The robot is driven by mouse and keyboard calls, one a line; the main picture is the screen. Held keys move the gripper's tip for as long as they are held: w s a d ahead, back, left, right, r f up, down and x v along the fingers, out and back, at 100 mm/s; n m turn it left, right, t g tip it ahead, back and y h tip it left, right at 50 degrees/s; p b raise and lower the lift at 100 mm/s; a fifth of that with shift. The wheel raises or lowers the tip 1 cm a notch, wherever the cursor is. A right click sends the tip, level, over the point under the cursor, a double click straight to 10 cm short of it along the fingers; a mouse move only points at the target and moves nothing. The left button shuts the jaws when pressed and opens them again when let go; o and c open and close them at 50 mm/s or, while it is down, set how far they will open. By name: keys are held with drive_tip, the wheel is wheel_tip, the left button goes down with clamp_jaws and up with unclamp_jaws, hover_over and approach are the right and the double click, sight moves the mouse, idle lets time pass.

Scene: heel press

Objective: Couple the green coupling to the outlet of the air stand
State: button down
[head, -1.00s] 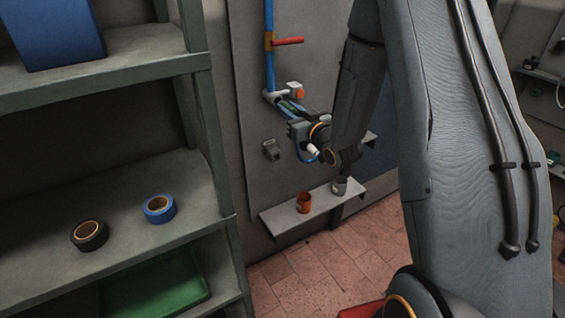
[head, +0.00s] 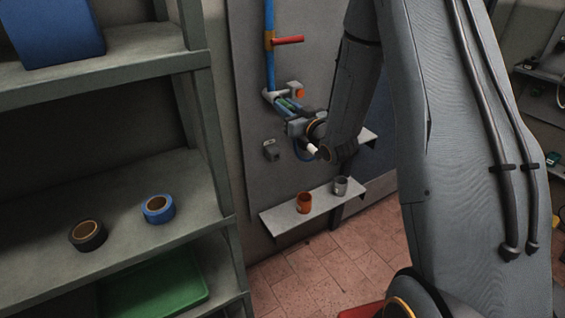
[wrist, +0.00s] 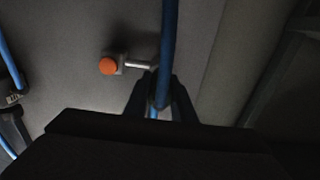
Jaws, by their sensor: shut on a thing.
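The air stand's blue pipe (head: 270,60) runs down the grey wall panel and ends in a pale outlet fitting (head: 272,96). My gripper (head: 289,109) is at this outlet and shut on the green coupling (head: 285,103), a small green patch. The coupling looks in line with the outlet and very close to it; I cannot tell whether they touch or are joined. In the wrist view, my dark fingers (wrist: 161,98) close around the lower end of the blue pipe's line of sight, and the green coupling is hidden.
A red lever (head: 288,40) sticks out from the pipe above. An orange knob (head: 299,92) sits right of the outlet. A grey box (head: 271,150) is on the panel. Orange (head: 304,203) and grey (head: 340,186) cups stand on a low shelf (head: 285,219). A rack (head: 120,215) fills the left.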

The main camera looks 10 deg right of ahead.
drive_tip(key=shift+w+a, duration=0.2)
drive_tip(key=shift+w, duration=0.35)
drive_tip(key=c, duration=1.4)
unclamp_jaws()
drive_tip(key=shift+s+b, duration=0.1)
drive_tip(key=shift+b, duration=0.2)
drive_tip(key=s+d+f+m+g+h+b, duration=0.1)
drive_tip(key=s+d+f+g+h, duration=0.2)
drive_tip(key=s, duration=0.4)
drive_tip(key=s+d+f+m+g+h+b, duration=0.1)
drive_tip(key=s+f+g+h, duration=0.1)
drive_tip(key=s+f+g, duration=0.45)
drive_tip(key=s+a+r+g, duration=0.1)
drive_tip(key=s+g, duration=0.2)
drive_tip(key=s, duration=0.8)
drive_tip(key=s+a+m+g, duration=0.1)
drive_tip(key=s+a+g, duration=0.1)
drive_tip(key=s, duration=0.9)
drive_tip(key=shift+s+r+m+g+h, duration=0.2)
drive_tip(key=shift+r+m+g+h, duration=0.15)
drive_tip(key=shift+g, duration=0.5)
